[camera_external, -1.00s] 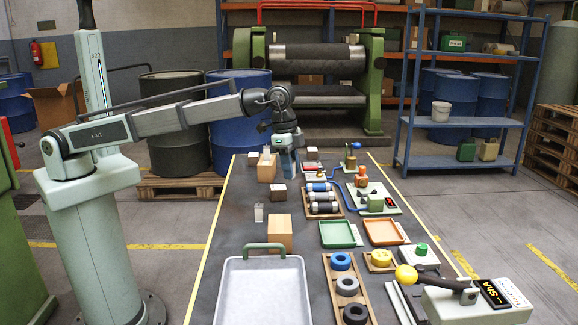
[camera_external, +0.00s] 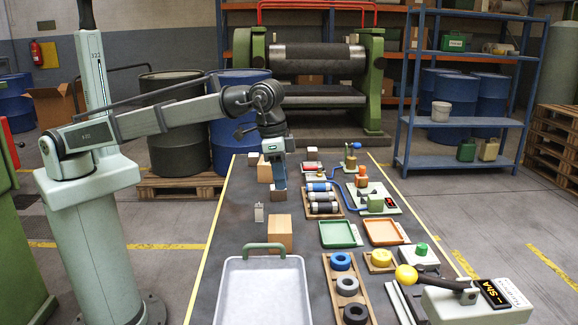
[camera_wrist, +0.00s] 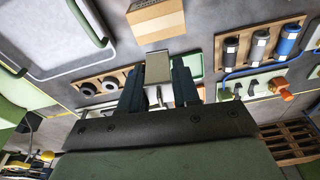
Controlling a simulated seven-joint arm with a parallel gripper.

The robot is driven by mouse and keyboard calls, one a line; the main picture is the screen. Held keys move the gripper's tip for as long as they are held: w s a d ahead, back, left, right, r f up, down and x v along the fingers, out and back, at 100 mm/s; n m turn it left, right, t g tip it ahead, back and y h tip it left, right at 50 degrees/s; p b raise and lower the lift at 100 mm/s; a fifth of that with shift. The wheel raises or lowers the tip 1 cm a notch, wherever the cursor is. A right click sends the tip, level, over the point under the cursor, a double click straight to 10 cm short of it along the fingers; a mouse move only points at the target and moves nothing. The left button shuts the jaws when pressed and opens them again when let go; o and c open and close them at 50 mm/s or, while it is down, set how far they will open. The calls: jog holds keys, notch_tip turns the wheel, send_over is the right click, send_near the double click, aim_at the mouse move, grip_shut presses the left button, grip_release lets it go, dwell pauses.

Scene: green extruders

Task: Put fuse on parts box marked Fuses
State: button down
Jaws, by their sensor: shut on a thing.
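My gripper (camera_external: 279,183) is over the left part of the dark table, where a small brown block (camera_external: 280,193) shows at its fingertips. In the wrist view, my gripper (camera_wrist: 159,88) is shut on a small grey-beige block (camera_wrist: 158,67) between two dark fingers. I cannot tell whether this block is the fuse, or whether it still touches the table. A small pale upright piece (camera_external: 259,213) stands nearer the camera. No "Fuses" marking is readable.
A large grey tray (camera_external: 222,290) fills the near left. A rack of dark and blue cylinders (camera_external: 322,200) stands to the right. Green (camera_external: 337,244) and orange (camera_external: 382,243) trays and a rack of rings (camera_external: 347,286) lie nearby. Another tan box (camera_external: 264,173) stands behind my gripper.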

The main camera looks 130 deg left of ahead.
aim_at(283, 223)
jog(key=shift+n, duration=0.5)
jog(key=shift+f, duration=5.05)
jog(key=shift+f, duration=0.15)
jog(key=c, duration=0.8)
grip_release()
notch_tip(283, 223, up, 12)
jog(key=s+d, duration=0.1)
jog(key=shift+s+d, duration=0.15)
jog(key=shift+s, duration=0.05)
